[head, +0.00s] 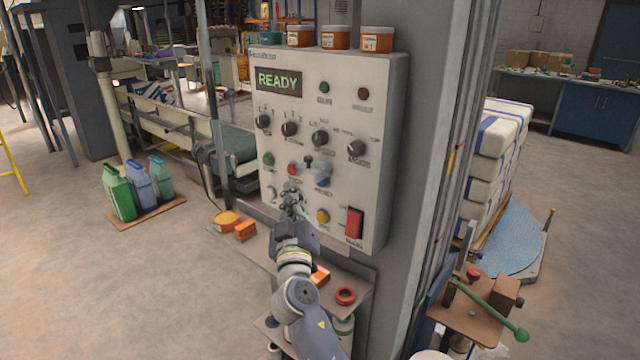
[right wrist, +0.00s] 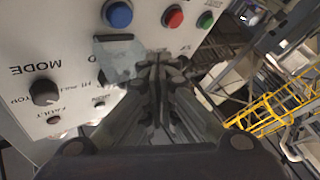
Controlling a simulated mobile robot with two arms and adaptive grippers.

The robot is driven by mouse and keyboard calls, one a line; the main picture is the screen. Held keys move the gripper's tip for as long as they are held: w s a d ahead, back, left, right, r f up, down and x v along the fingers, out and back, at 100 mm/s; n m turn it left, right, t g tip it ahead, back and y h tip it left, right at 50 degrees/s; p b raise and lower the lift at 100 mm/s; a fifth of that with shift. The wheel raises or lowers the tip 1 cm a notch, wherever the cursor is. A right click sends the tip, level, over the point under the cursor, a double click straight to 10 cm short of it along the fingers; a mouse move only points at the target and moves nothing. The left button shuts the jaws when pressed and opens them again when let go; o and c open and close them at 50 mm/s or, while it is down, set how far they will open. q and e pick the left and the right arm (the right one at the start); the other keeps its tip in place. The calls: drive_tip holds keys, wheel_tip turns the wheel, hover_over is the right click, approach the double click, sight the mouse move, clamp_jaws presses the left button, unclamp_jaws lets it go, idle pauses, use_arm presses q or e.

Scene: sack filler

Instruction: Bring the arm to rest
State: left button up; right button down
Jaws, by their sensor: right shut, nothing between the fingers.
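My right gripper (head: 291,200) is shut and empty in front of the lower left part of the control panel (head: 385,110). In the right wrist view its closed fingers (right wrist: 158,65) point at the panel, which appears upside down there. I cannot tell whether the fingertips touch it. The panel's display (head: 279,80) reads READY in green. Beside the gripper are a red button (head: 292,169) and a small lever with a bluish see-through cover (head: 322,175). The wrist view shows this cover (right wrist: 118,60) beside the fingers. My left gripper is not in view.
A shelf (head: 350,318) below the panel holds orange boxes and a red ring (head: 345,296). Orange tubs (head: 335,37) stand on top of the panel. A grey column (head: 430,100) rises at its right. A green-handled lever (head: 490,308) sticks out at lower right.

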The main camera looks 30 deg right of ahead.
idle(0.6)
drive_tip(key=s+a+f+n+g+y, duration=0.1)
drive_tip(key=a+f+n+g+y, duration=0.15)
drive_tip(key=f, duration=1.45)
drive_tip(key=s+a+f+n+g+y, duration=0.1)
drive_tip(key=a+f+g+y, duration=0.2)
drive_tip(key=f, duration=1.3)
drive_tip(key=s+a+f+g+y, duration=0.1)
drive_tip(key=s+f+g+y, duration=0.1)
drive_tip(key=s+f, duration=0.7)
drive_tip(key=s+a+f+g+y, duration=0.1)
drive_tip(key=s+f+g, duration=0.35)
drive_tip(key=f, duration=0.95)
drive_tip(key=s+f+g, duration=0.2)
drive_tip(key=s+f, duration=0.4)
drive_tip(key=s, duration=0.7)
drive_tip(key=s+f+g+y, duration=0.1)
drive_tip(key=s+f, duration=0.5)
drive_tip(key=s, duration=0.8)
drive_tip(key=s+f+m+g, duration=0.1)
drive_tip(key=s+f, duration=0.5)
drive_tip(key=s, duration=0.8)
drive_tip(key=shift+d+f+g, duration=0.15)
drive_tip(key=shift+d+g, duration=0.2)
drive_tip(key=shift+g, duration=0.55)
drive_tip(key=shift+y, duration=0.25)
